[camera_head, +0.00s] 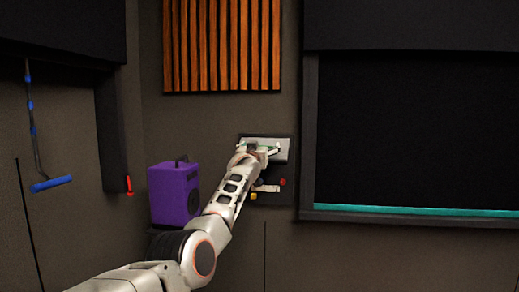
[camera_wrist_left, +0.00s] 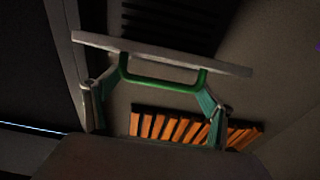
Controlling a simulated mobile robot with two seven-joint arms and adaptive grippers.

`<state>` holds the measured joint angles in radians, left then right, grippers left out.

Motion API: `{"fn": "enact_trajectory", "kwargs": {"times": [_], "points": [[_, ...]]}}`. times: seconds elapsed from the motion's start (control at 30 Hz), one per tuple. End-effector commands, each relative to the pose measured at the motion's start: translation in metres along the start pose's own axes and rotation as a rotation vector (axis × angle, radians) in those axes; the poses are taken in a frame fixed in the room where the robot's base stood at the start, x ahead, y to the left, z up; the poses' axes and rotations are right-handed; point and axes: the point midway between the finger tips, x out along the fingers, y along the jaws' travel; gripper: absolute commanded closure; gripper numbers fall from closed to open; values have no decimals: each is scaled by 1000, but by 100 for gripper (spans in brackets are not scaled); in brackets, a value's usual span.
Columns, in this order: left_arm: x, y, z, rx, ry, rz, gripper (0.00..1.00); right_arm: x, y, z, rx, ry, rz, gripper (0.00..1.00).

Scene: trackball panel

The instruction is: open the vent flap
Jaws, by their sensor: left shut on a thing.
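The vent flap (camera_head: 283,158) is a light grey plate on the dark wall panel beyond my arm. In the left wrist view the flap (camera_wrist_left: 225,67) shows as a thin, nearly edge-on plate, with dark slots of the vent (camera_wrist_left: 170,22) above it in the picture. A green U-shaped handle (camera_wrist_left: 160,84) is on the flap. My left gripper (camera_head: 262,150) is at the flap; in the left wrist view its two fingers (camera_wrist_left: 162,78) reach the two ends of the handle and are shut on it. My forearm and wrist hide part of the panel. My right gripper is out of view.
A purple speaker-like box (camera_head: 172,195) stands left of my forearm. Red and yellow knobs (camera_head: 282,182) are on the panel below the flap. A dark window with a grey frame (camera_head: 308,130) is close on the right. Orange slats (camera_head: 222,45) hang above.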

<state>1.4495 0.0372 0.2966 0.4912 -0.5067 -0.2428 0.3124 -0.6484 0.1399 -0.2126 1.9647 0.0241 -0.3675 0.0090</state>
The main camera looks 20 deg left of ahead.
Motion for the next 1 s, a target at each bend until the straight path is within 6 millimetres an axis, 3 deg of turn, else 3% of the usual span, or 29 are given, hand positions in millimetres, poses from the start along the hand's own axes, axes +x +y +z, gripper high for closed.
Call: {"fn": "enact_trajectory", "kwargs": {"times": [0.03,0.23,0.27,0.3,0.73,1.0], "points": [[0,0,-8,-3,13,1,56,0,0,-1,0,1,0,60],[0,0,-8,-3,12,1,56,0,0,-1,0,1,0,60],[0,0,-8,-3,12,1,12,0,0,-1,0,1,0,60],[0,0,-8,-3,12,1,11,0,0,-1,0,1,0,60],[-3,-1,0,-1,2,-5,11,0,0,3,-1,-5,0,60],[-17,-2,1,-1,2,-10,11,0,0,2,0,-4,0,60]]}}
